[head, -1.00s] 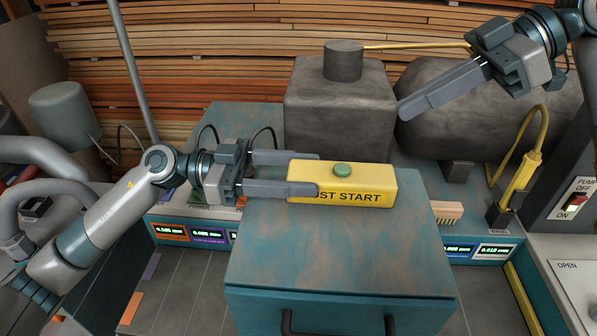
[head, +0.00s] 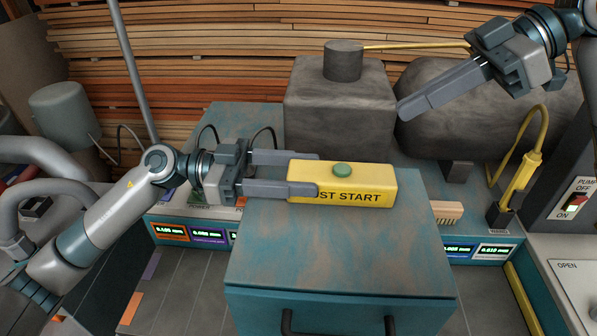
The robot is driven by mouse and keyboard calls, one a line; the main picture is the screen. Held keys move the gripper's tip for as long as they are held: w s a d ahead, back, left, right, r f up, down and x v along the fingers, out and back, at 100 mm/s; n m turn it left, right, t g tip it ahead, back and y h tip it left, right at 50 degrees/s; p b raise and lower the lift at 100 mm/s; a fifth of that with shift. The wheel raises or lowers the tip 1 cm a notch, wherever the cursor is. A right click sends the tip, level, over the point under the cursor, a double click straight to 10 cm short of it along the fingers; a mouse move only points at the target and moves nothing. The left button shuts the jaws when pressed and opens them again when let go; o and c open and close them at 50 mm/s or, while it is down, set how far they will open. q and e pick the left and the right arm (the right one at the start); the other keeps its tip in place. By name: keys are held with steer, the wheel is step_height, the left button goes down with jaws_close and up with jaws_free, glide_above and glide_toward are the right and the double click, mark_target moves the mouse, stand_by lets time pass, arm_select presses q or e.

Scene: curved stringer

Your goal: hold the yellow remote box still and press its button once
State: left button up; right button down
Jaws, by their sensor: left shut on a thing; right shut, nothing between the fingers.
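The yellow remote box (head: 345,184) lies on the blue-green cabinet top in the middle of the head view. Its front face reads "ST START", with the start of the lettering hidden by a finger. A round green button (head: 342,169) is on its top face. My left gripper (head: 304,172) is shut on the left end of the box, one finger in front and one behind. My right gripper (head: 404,110) is shut and empty, up and to the right of the box, in front of the grey tank area and apart from the button.
A dark grey block-shaped unit (head: 338,110) stands right behind the box. A rounded dark tank (head: 440,137) is behind at right. A wooden brush (head: 446,212) and a yellow handled tool (head: 520,180) are at right. The front of the cabinet top (head: 340,250) is clear.

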steer(key=shift+a, duration=0.1)
stand_by(0.8)
steer(key=r+m+t+h, duration=0.15)
steer(key=m+t, duration=0.25)
steer(key=m, duration=1)
glide_above(350, 170)
steer(key=shift+f+h, duration=0.2)
steer(key=shift+h, duration=0.05)
steer(key=shift+f, duration=0.2)
steer(key=shift+f, duration=4.25)
